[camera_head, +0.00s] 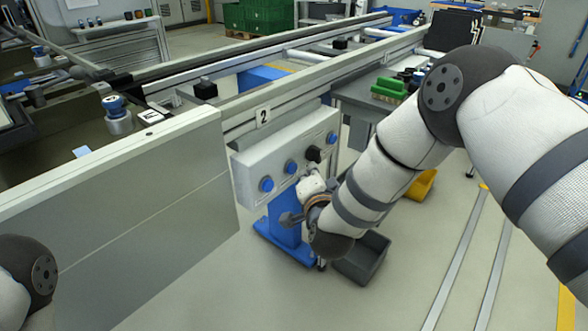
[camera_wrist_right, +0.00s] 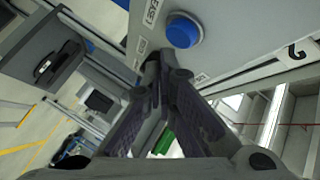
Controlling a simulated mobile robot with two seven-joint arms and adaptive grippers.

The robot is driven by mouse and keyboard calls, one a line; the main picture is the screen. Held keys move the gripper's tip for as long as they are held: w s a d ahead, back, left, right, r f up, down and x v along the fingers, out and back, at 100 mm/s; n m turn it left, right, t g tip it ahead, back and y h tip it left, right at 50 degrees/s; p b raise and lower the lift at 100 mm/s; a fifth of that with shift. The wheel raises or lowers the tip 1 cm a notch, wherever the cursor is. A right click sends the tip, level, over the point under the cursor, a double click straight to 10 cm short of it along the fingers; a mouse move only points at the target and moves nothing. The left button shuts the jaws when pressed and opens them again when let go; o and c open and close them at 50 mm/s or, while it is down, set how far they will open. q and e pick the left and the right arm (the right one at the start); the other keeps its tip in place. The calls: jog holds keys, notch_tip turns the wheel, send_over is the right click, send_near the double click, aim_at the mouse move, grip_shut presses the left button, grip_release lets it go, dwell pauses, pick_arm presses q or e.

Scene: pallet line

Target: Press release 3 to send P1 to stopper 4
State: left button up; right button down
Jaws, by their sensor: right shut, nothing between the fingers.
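A grey button panel (camera_head: 250,165) on the side of the conveyor line carries blue buttons in a row: left (camera_head: 267,184), second (camera_head: 291,167) and far right (camera_head: 332,138). My right gripper (camera_head: 314,156) reaches to the panel between the second and far-right buttons, over the third position, and hides what lies there. Its fingers (camera_wrist_right: 163,62) are shut and empty. In the right wrist view a blue button (camera_wrist_right: 183,30) shows just beyond the fingertips, beside a partly cut-off label. I cannot tell whether the fingertips touch anything. Pallet P1 cannot be identified.
A sign "2" (camera_head: 263,116) stands above the panel. A blue-topped cylinder (camera_head: 116,110) and a white tag (camera_head: 151,117) are on the line at left. A dark bin (camera_head: 362,257) and a yellow bin (camera_head: 421,185) are below. The front floor is clear.

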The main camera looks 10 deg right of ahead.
jog(key=shift+w, duration=0.1)
jog(key=shift+w+a, duration=0.25)
jog(key=shift+w+a, duration=0.3)
jog(key=shift+w, duration=0.05)
dwell(1.1)
jog(key=shift+s+d, duration=0.5)
jog(key=shift+s, duration=0.2)
